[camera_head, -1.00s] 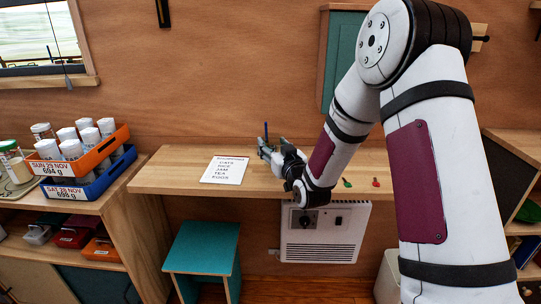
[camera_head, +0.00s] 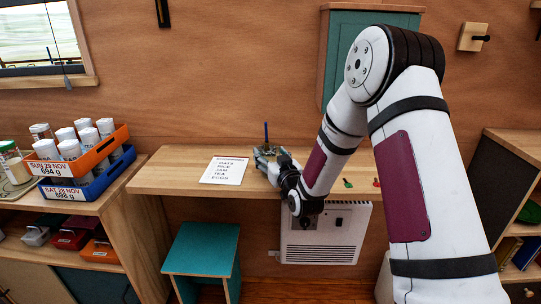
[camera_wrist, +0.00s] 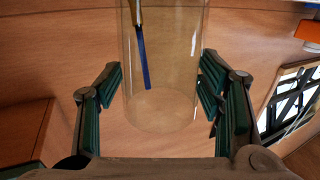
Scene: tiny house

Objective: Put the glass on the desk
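The glass (camera_wrist: 170,65) is a clear cylinder in the wrist view. Its round base appears to rest on the wooden desk. A thin blue stick (camera_wrist: 143,62) shows through its wall and seems to stand inside it. My gripper (camera_wrist: 163,80) has its two dark green pads on either side of the glass, apparently apart from it. In the head view the blue stick rises above my gripper (camera_head: 266,158) over the desk (camera_head: 190,165), while the glass itself is hard to make out.
A printed list (camera_head: 224,170) lies on the desk left of my gripper. A green item (camera_head: 347,183) lies to the right. A teal stool (camera_head: 203,248) and a white heater (camera_head: 320,240) are below. An orange tray (camera_head: 85,165) with jars stands at the left.

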